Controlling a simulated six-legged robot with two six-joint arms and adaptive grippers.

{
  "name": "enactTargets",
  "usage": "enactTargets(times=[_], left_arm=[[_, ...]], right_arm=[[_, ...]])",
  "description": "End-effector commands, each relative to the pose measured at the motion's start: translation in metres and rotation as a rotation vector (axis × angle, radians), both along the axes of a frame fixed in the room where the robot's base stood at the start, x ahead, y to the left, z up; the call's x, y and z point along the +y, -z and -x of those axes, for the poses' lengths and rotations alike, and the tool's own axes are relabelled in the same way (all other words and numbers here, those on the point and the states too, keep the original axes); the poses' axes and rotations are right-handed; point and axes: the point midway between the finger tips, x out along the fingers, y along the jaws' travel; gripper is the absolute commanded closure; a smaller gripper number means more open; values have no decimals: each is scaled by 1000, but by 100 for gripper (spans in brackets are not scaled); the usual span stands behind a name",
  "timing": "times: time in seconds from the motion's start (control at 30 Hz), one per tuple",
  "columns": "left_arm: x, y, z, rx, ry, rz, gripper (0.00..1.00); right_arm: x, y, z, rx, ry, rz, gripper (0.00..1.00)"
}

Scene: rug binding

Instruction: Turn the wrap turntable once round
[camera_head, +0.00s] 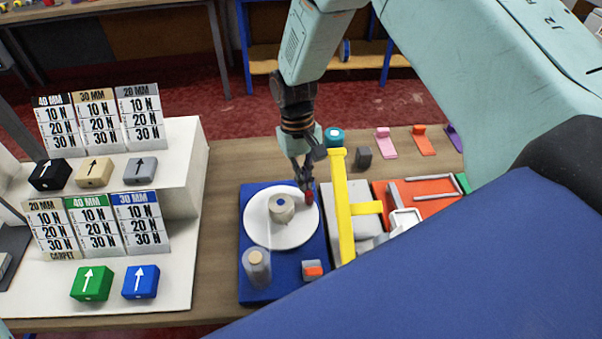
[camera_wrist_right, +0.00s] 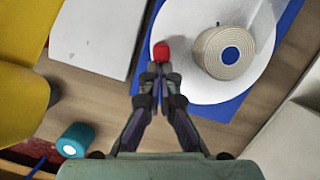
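The wrap turntable is a white round disc (camera_head: 270,234) on a blue base (camera_head: 262,292); it also shows in the right wrist view (camera_wrist_right: 188,80). A cream roll with a blue core (camera_head: 282,207) sits on the disc, seen closer in the right wrist view (camera_wrist_right: 222,52). A red knob (camera_head: 309,196) stands near the disc's rim. My right gripper (camera_head: 304,182) points down at the knob. In the right wrist view its fingers (camera_wrist_right: 156,70) are together, with their tips right at the red knob (camera_wrist_right: 161,51); whether they touch it I cannot tell. My left gripper is out of view.
A translucent cylinder (camera_head: 257,270) and a grey-and-orange block (camera_head: 312,270) are on the blue base. A yellow bar (camera_head: 342,210) stands close to the right. A teal roll (camera_head: 333,137) lies behind. A white stepped stand (camera_head: 180,240) with labelled blocks is at left.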

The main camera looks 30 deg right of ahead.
Motion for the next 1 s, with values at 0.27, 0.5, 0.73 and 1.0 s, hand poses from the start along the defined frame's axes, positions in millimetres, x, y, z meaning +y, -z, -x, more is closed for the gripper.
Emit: enactTargets(times=[0.27,0.5,0.73,1.0], left_arm=[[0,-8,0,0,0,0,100],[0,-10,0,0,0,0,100],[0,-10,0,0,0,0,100],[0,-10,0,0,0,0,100]], right_arm=[[-2,0,6,1,80,-1,100],[-2,0,9,1,110,0,100],[-2,0,9,1,118,0,100],[-2,0,9,0,117,-1,100]])
